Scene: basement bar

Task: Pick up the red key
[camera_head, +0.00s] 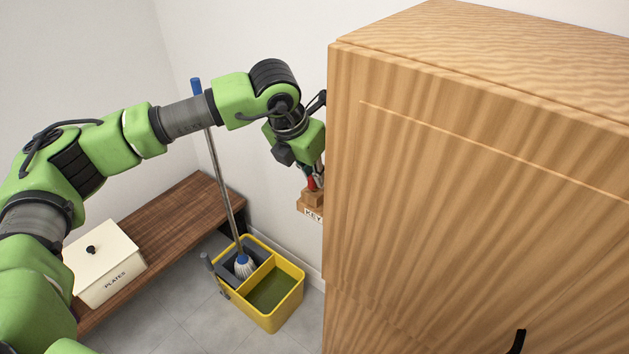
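The red key (311,184) is a small red piece at a wooden key holder (307,205) on the wall, just left of the tall cabinet. The holder carries a label beginning "KEY"; the cabinet edge cuts off the rest. My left gripper (318,178) reaches down to the key from above, its fingers right at or beside it. The fingers are small and partly hidden by the wrist and cabinet, so I cannot tell whether they are closed on the key. My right gripper is not in view.
A tall wooden cabinet (470,190) fills the right, close to my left wrist. A yellow mop bucket (272,322) with a mop (222,175) stands on the floor below. A dark wooden bench (180,220) holds a cream box (103,262) labelled "PLATES".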

